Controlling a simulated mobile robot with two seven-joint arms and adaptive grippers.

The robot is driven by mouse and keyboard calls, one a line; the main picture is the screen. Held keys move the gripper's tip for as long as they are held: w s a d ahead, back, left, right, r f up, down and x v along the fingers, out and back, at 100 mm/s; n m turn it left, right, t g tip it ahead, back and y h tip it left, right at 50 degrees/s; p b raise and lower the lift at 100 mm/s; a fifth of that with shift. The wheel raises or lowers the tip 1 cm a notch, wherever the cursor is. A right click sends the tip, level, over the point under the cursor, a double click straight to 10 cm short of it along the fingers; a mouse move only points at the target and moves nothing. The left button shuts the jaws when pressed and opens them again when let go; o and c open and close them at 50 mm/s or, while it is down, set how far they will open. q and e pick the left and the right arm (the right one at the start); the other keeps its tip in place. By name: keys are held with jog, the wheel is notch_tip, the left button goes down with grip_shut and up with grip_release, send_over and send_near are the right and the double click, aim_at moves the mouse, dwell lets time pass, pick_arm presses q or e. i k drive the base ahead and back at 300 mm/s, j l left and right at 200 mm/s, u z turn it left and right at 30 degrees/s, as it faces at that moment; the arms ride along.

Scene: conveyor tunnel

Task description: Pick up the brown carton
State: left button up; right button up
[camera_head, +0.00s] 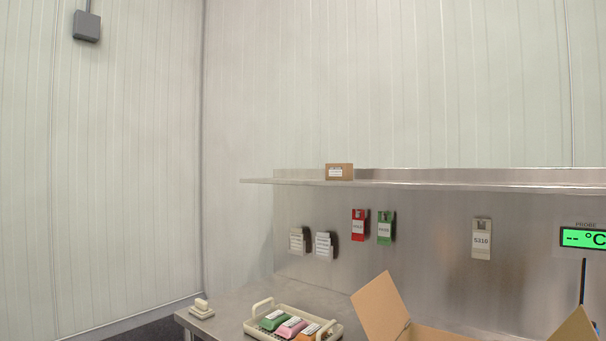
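A small closed brown carton (339,171) with a white label sits on the metal shelf (255,181) above the workbench. A larger open brown cardboard box (380,306) stands on the bench at the bottom of the picture. Its flaps are raised and its lower part is cut off by the frame edge. Neither of my grippers is in view.
A cream tray (250,325) with handles holds green, pink and orange labelled packs on the steel bench (312,290). A small pale object (202,309) sits at the bench's left corner. Tags and a green probe display (583,238) are on the back panel.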

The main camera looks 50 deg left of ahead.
aim_at(335, 172)
jog(key=u, duration=1.5)
